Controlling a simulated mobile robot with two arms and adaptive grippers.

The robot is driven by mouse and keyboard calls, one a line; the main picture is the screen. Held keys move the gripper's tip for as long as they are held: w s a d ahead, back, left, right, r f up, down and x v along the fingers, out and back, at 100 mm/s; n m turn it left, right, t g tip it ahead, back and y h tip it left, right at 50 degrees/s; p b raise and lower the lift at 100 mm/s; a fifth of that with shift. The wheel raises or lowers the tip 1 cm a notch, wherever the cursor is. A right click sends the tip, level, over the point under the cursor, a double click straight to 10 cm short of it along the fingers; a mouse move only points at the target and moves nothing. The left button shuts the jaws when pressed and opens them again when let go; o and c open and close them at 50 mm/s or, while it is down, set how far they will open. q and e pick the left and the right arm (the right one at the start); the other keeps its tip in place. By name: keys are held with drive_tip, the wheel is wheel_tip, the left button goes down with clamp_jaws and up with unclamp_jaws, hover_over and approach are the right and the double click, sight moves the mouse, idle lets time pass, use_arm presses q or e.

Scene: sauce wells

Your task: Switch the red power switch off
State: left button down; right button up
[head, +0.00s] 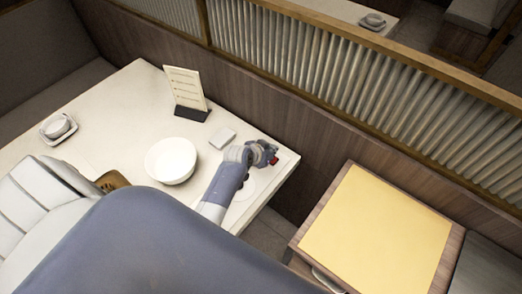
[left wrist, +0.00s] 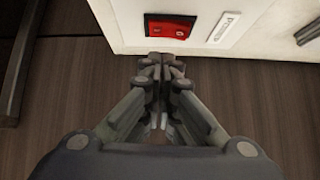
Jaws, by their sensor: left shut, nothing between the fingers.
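The red power switch (left wrist: 169,29) sits in a black frame on a pale panel in the left wrist view, with a label plate reading POWER (left wrist: 223,31) to its right. In the head view a small red patch (head: 275,160) shows beside my left gripper (head: 271,153), at the far right end of the white table. My left gripper (left wrist: 165,62) is shut and empty. In the left wrist view its fingertips lie just below the switch's lower edge; I cannot tell whether they touch it. My right gripper is not in view.
A white bowl (head: 170,161), a menu stand (head: 186,90) and a small white box (head: 222,138) stand on the white table (head: 110,115). A cup on a saucer (head: 58,127) is at the left. A yellow-topped wooden table (head: 380,232) stands at the right. A slatted partition (head: 330,80) runs behind.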

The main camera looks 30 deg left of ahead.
use_arm(q)
drive_tip(key=b+v, duration=0.1)
drive_tip(key=v, duration=0.9)
drive_tip(key=shift+d+r, duration=0.25)
drive_tip(key=shift+r, duration=0.15)
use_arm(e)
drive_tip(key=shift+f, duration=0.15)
